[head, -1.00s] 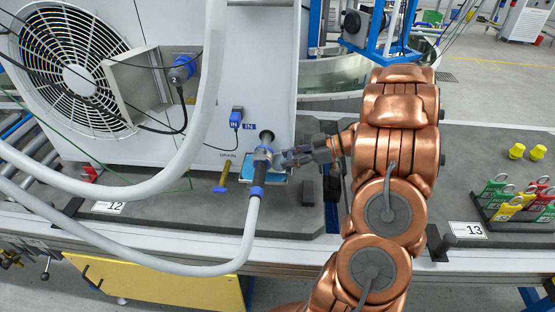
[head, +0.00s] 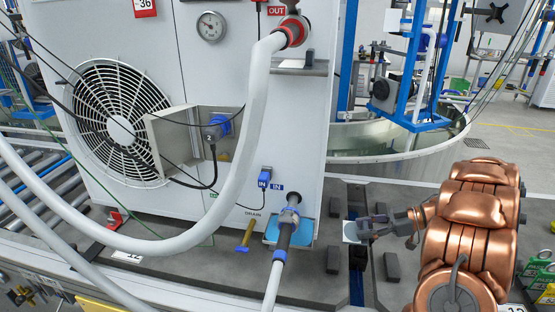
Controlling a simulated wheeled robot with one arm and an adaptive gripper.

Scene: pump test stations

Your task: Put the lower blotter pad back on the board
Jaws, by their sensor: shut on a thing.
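My gripper (head: 361,229) is right of the machine's front, above the gap in the dark bench top. It is shut on a small flat pale pad (head: 350,233), which I take for the blotter pad. The pad sticks out to the left of the fingertips, and the fingers cover its right part. I cannot make out the board for the pads in this view.
The thick grey hose (head: 256,110) loops down in front of the white machine (head: 305,120). Dark blocks (head: 333,260) stand on the bench near my gripper. A round metal tank (head: 385,145) is behind.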

